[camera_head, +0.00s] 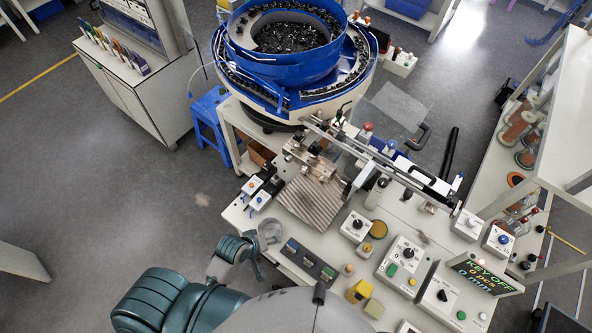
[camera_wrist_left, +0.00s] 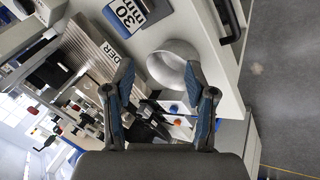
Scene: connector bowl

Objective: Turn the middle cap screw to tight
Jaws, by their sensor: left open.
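I cannot clearly make out the middle cap screw in either view; its marking is too small to read. My left gripper (camera_wrist_left: 158,72) is open and empty, its two fingers apart. In the head view my left gripper (camera_head: 262,258) is at the front left edge of the bench. A pale round cup (camera_wrist_left: 174,62) shows beyond and between the fingertips in the wrist view. The same cup (camera_head: 270,230) stands close to the gripper in the head view; contact cannot be told. My right gripper is not in view.
The blue bowl feeder (camera_head: 290,40) stands behind the bench. A ridged metal plate (camera_head: 312,200), a dark three-tile panel (camera_head: 309,262) and several knob boxes, one with a black knob (camera_head: 356,225), crowd the bench. Open grey floor (camera_head: 120,215) lies to the left.

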